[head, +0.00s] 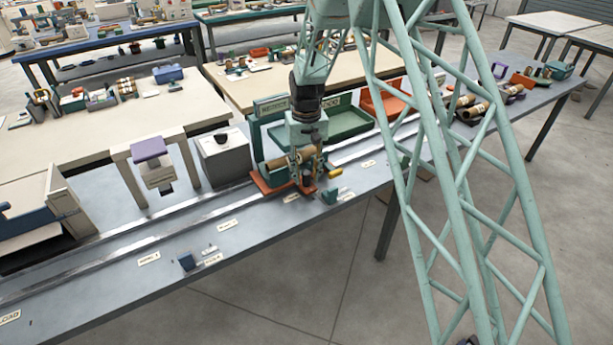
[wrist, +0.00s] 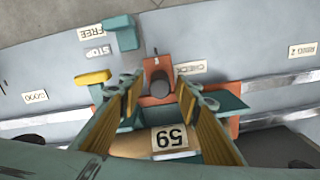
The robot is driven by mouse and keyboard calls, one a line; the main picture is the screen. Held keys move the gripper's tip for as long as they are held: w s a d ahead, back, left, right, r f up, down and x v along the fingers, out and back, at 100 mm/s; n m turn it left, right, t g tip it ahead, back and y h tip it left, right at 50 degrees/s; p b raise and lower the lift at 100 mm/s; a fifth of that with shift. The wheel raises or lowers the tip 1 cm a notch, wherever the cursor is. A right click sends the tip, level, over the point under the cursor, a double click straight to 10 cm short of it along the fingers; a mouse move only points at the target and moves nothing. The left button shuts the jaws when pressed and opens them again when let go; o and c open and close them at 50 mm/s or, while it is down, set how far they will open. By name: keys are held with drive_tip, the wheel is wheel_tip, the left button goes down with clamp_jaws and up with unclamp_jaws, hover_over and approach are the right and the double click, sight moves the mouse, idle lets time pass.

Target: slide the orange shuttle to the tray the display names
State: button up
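The orange shuttle (head: 268,187) sits on the rail in the head view, with a teal frame and a tan roll above it. In the wrist view its orange end bracket (wrist: 152,66) carries a dark round post (wrist: 160,87). My gripper (head: 303,182) is down over the shuttle's front side. In the wrist view my gripper (wrist: 160,82) has its fingers apart, one on each side of the post, with no clear contact. A green tray (head: 345,122) and an orange tray (head: 385,101) stand behind the rail; display text is unreadable.
A teal lever block (wrist: 122,32) stands beside the FREE (wrist: 97,33) and STOP (wrist: 97,49) labels. A yellow handle (wrist: 93,78) sticks out nearby. The rail (head: 110,236) is clear to the left. A grey box (head: 222,155) stands behind it.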

drive_tip(key=shift+f, duration=0.1)
clamp_jaws()
idle(0.3)
